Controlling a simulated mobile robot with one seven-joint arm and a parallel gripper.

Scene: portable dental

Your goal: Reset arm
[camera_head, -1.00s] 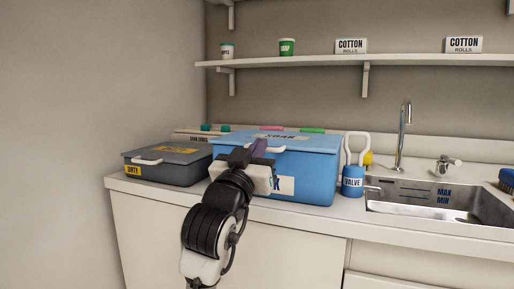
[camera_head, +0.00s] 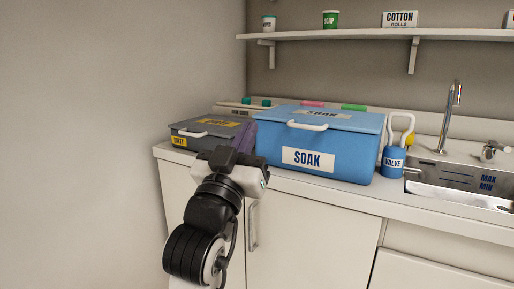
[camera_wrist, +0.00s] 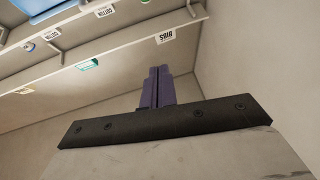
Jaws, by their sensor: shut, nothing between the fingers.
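My gripper (camera_head: 233,147) is at the end of my raised arm, in front of the grey bin and just left of the blue soak bin. In the wrist view its purple fingers (camera_wrist: 157,86) are together with nothing between them. The wall and shelf show behind them. The fingers partly overlap the right end of the grey bin in the head view. I cannot tell how far they are from it.
The blue soak bin (camera_head: 345,155) and the grey dirty bin (camera_head: 185,143), both lidded, stand on the counter. A blue valve bottle (camera_head: 393,162) stands beside the sink (camera_head: 460,188). The wall shelf (camera_head: 350,34) holds cups and a cotton box. Open wall lies to the left.

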